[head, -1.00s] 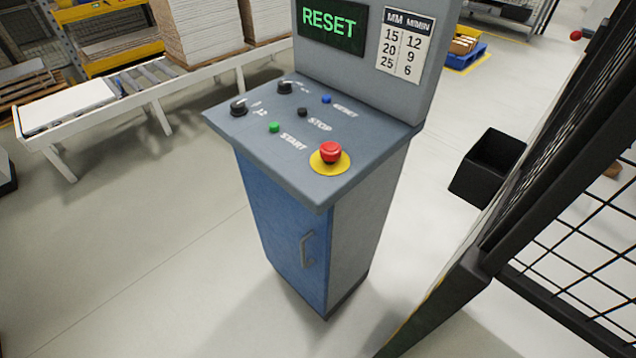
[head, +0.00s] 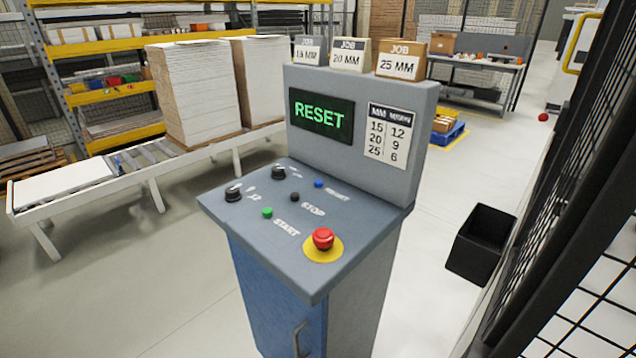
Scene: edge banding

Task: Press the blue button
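The blue button (head: 318,184) is a small round button on the sloped top of a grey and blue control console (head: 330,290), beside a white label that seems to read RESET. A black button (head: 295,197) by STOP and a green button (head: 267,212) by START sit nearer the front. A red mushroom button (head: 323,238) on a yellow disc is at the front right. Two black knobs (head: 233,193) are on the left. The screen (head: 321,116) shows RESET in green. Neither of my grippers is in view.
Job boxes (head: 348,56) stand on top of the console. A roller conveyor (head: 150,170) with stacked boards (head: 195,92) is behind on the left. A black bin (head: 480,243) and a dark mesh fence (head: 560,190) are on the right. Floor is clear at the front left.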

